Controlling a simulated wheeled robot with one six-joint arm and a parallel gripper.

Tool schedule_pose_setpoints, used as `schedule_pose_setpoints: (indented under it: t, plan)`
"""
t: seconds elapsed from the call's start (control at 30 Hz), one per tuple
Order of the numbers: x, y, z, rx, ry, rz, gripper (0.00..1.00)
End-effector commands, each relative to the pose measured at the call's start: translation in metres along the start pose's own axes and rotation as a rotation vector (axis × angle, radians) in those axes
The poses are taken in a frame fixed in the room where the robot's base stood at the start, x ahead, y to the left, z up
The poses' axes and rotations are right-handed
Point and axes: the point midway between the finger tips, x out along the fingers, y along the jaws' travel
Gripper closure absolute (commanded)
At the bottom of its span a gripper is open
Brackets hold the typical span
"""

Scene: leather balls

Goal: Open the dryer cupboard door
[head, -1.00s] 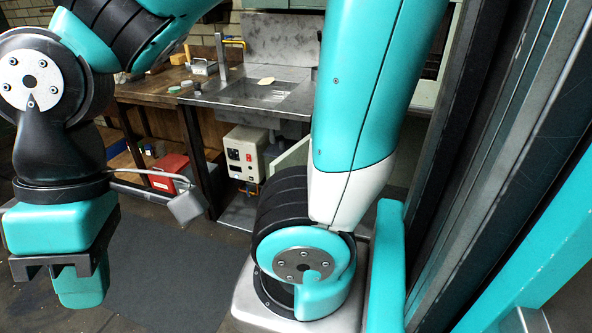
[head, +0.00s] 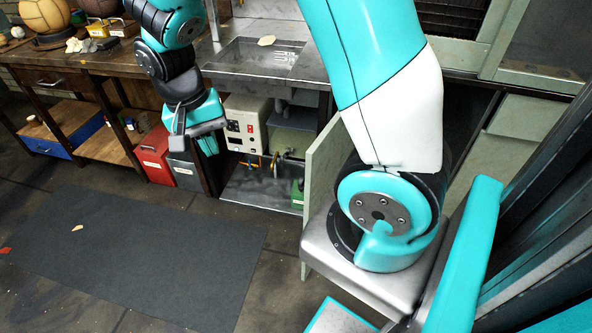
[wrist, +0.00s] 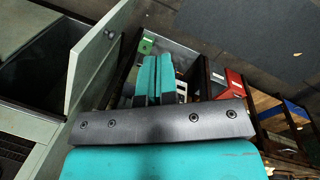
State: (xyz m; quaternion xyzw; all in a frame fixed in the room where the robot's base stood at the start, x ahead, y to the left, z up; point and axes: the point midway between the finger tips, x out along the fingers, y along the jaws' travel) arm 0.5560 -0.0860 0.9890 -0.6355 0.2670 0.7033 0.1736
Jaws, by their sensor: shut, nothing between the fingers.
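The pale green cupboard door (head: 325,165) stands swung out from its cupboard in the head view, its lower part partly behind my arm. In the wrist view the door (wrist: 92,60) is at the left with a round dark knob (wrist: 109,34), and a dark opening shows behind it. The cupboard (head: 525,118) is pale green, to the right of the door. My gripper (head: 208,146) hangs left of the door, in front of the steel bench. In the wrist view its teal fingers (wrist: 154,62) are together and empty, apart from the door.
The steel sink bench (head: 265,62) and a cream control box (head: 246,128) are close to my gripper. Red (head: 155,153) and grey bins stand under the wooden bench. A dark mat (head: 140,255) lies on open floor at the left.

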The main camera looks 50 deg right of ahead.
Motion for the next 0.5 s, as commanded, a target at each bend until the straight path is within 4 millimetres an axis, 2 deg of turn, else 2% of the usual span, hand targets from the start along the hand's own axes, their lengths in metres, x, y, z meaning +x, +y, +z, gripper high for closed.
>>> schedule_pose_setpoints:
  t: [0.03,0.1,0.2,0.33,0.5]
  plan:
    - [0.023,0.009,-0.023,0.156,-0.001,0.083,1.00]
    - [0.050,0.025,-0.049,0.363,0.026,0.183,1.00]
    - [0.083,0.046,-0.075,0.601,0.078,0.305,1.00]
    - [0.112,0.067,-0.091,0.802,0.144,0.413,1.00]
    - [0.128,0.080,-0.099,0.906,0.187,0.466,1.00]
